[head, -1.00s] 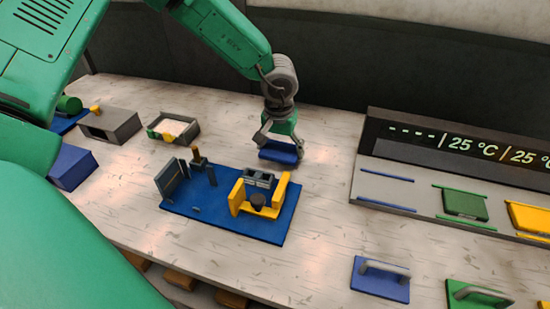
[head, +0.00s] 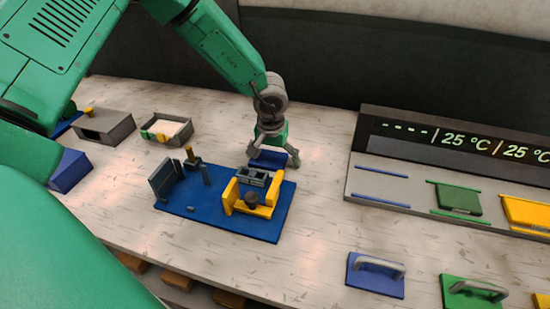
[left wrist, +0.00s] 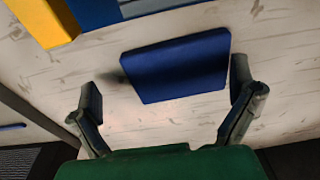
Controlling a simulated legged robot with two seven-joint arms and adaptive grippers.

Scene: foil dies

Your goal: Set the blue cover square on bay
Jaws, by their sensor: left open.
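A plain blue block (head: 268,159) is at my left gripper (head: 272,160), just behind the blue fixture plate. In the left wrist view the block (left wrist: 178,66) lies between the open fingers (left wrist: 168,115), with a gap on each side. Whether it rests fully on the table is unclear. A blue plate with a grey handle (head: 375,274) lies on the table at the front right. It looks most like the blue cover. A bay with two blue rails (head: 382,187) on the grey panel is empty. My right gripper is not in view.
The blue fixture plate (head: 185,205) carries yellow and grey parts. A green handled plate (head: 470,292) lies beside the blue one. The panel also holds a green piece (head: 459,198) and a yellow piece (head: 525,215). The table between fixture and panel is clear.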

